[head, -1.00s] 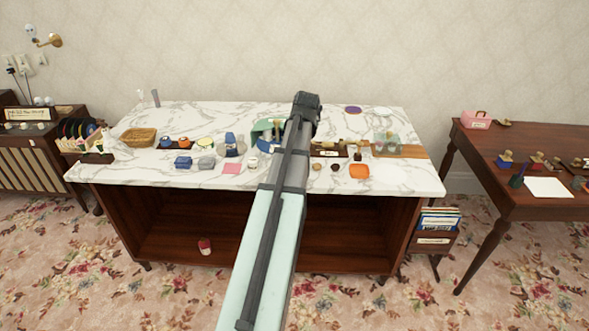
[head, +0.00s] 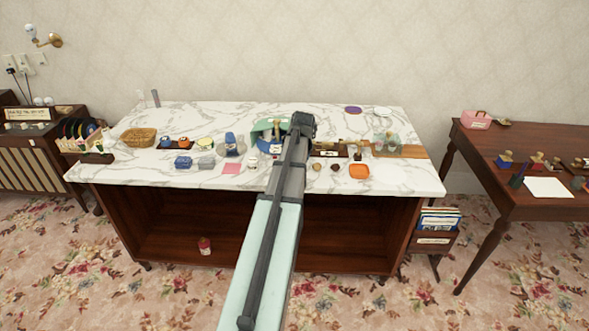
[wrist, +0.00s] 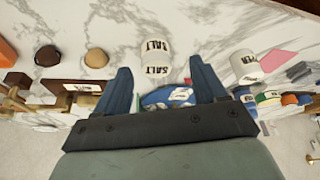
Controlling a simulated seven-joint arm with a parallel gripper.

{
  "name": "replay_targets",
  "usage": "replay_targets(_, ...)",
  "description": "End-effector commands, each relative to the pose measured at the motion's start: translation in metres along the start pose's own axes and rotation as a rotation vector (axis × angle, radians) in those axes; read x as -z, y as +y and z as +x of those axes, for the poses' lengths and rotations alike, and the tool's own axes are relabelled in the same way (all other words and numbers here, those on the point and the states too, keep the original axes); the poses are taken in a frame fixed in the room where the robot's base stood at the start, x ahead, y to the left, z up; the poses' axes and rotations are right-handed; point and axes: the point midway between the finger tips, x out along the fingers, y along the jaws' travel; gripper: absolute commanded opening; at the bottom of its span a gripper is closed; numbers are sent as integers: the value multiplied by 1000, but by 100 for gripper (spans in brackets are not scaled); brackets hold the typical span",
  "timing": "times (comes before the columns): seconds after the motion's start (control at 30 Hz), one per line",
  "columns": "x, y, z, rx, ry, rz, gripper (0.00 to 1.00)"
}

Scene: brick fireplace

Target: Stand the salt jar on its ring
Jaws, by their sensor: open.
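The salt jar (wrist: 152,48) is pale and carries dark SALT lettering, upside down in the wrist view. It lies beyond and between the two blue fingertips of my gripper (wrist: 160,64). The fingers are spread with a gap between them, and none is seen pressing on the jar. In the head view my arm covers the fingers and most of the space around the jar. A second jar (wrist: 243,65), with lettering that ends in "PER", stands to the right in the wrist view. I cannot make out the salt ring.
The marble counter (head: 210,182) holds several small things. A green bowl-like thing (head: 265,125) stands behind. The counter's front strip is clear.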

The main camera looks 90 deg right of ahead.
Motion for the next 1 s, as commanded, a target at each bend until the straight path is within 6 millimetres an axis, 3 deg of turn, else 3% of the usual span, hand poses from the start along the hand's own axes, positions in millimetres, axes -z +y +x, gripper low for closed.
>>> replay_targets(0.27, 1, 1, 10, -1, 1, 0, 71)
replay_targets(0.7, 4, 6, 56, 0, 1, -1, 71)
replay_targets(0.93, 4, 6, 57, -1, 2, -1, 71)
replay_targets(1.0, 4, 6, 57, -1, 1, -1, 64)
